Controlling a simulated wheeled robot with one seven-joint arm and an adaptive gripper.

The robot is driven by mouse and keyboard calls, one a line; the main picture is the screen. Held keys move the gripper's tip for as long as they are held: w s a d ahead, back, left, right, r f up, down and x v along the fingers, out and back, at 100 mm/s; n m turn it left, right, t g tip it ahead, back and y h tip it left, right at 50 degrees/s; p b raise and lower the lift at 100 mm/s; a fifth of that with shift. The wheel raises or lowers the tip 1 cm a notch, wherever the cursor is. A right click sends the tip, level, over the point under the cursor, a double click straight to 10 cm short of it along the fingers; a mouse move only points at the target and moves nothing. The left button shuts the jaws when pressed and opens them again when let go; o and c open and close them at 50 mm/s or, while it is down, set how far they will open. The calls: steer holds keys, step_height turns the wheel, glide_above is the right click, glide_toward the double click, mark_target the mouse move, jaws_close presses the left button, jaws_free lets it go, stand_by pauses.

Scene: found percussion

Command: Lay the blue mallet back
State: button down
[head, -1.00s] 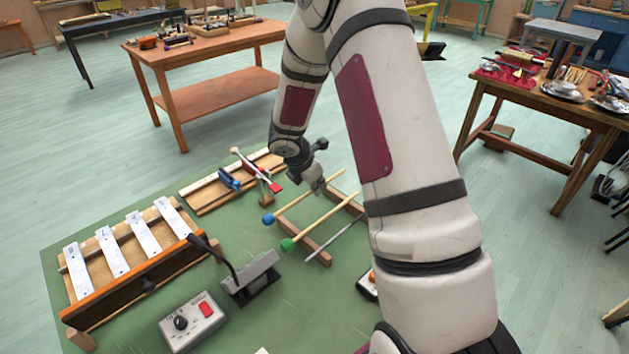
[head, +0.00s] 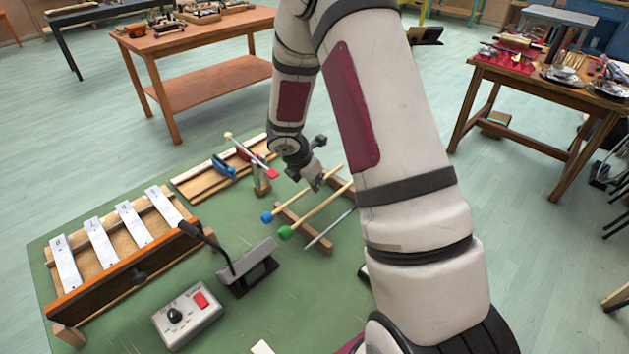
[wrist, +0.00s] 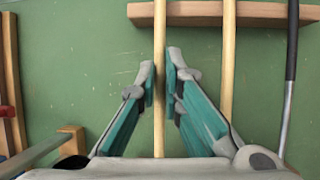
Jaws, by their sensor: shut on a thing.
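The blue mallet has a pale wooden handle (head: 303,201) and a blue head (head: 267,217) at its near-left end. My gripper (head: 319,184) is shut on the handle. In the wrist view the handle (wrist: 160,120) runs straight between my fingertips (wrist: 161,82), and its head is out of view. The mallet lies across a wooden rest with a near bar (head: 317,242) and a far bar, beside the green mallet (head: 285,232). Whether its handle touches the bars or hovers just above, I cannot tell. One bar (wrist: 195,13) shows in the wrist view.
A thin grey rod (head: 328,230) lies right of the green mallet. A wooden rail with blue and red clamps (head: 224,168) is to the left.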

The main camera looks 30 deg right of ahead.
steer(key=shift+f+b, duration=0.3)
steer(key=c, duration=1.7)
jaws_free()
steer(key=shift+o, duration=0.2)
steer(key=shift+r, duration=0.15)
steer(key=v, duration=1.1)
steer(key=shift+a+r, duration=0.2)
steer(key=shift+r, duration=0.1)
steer(key=shift+s+r, duration=0.1)
steer(key=shift+r, duration=0.05)
